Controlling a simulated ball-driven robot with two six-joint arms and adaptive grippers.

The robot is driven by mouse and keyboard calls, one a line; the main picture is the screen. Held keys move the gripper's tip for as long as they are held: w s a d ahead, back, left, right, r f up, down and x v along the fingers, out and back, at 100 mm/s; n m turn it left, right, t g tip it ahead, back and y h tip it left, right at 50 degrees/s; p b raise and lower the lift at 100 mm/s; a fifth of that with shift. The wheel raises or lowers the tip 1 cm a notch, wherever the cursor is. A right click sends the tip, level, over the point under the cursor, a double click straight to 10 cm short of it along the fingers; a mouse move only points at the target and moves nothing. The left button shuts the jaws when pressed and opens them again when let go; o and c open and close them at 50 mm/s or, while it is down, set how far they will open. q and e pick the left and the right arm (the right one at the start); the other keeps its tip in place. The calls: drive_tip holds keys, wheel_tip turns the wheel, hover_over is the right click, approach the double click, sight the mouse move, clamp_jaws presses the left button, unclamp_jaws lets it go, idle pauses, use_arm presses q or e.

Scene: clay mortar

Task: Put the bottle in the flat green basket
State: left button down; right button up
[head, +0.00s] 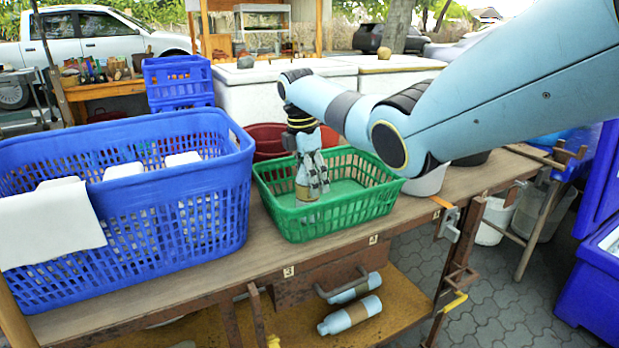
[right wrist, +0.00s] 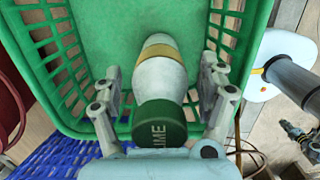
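The flat green basket (head: 345,210) stands on the wooden bench, right of a big blue basket. My right gripper (head: 312,185) reaches down into its left part. The bottle (head: 302,172) is pale with a tan band and sits between the fingers, partly hidden by them. In the right wrist view the bottle (right wrist: 160,80) shows its dark green cap towards the camera, over the green basket (right wrist: 110,30). The fingers of my right gripper (right wrist: 162,85) are on both sides of it, with a visible gap on each side. My left gripper is not in view.
The big blue basket (head: 130,240) holds white items, with a white cloth (head: 50,225) over its rim. A red tub (head: 262,135) is behind the green basket and a white bucket (head: 427,180) on its right. Light blue cylinders (head: 350,315) lie on the lower shelf.

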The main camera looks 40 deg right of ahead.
drive_tip(key=r, duration=0.4)
drive_tip(key=a+r+p, duration=0.1)
drive_tip(key=r, duration=0.3)
drive_tip(key=r+p, duration=0.1)
drive_tip(key=r, duration=0.3)
drive_tip(key=shift+w+a+r, duration=0.1)
drive_tip(key=shift+w+a, duration=0.1)
drive_tip(key=shift+w, duration=0.05)
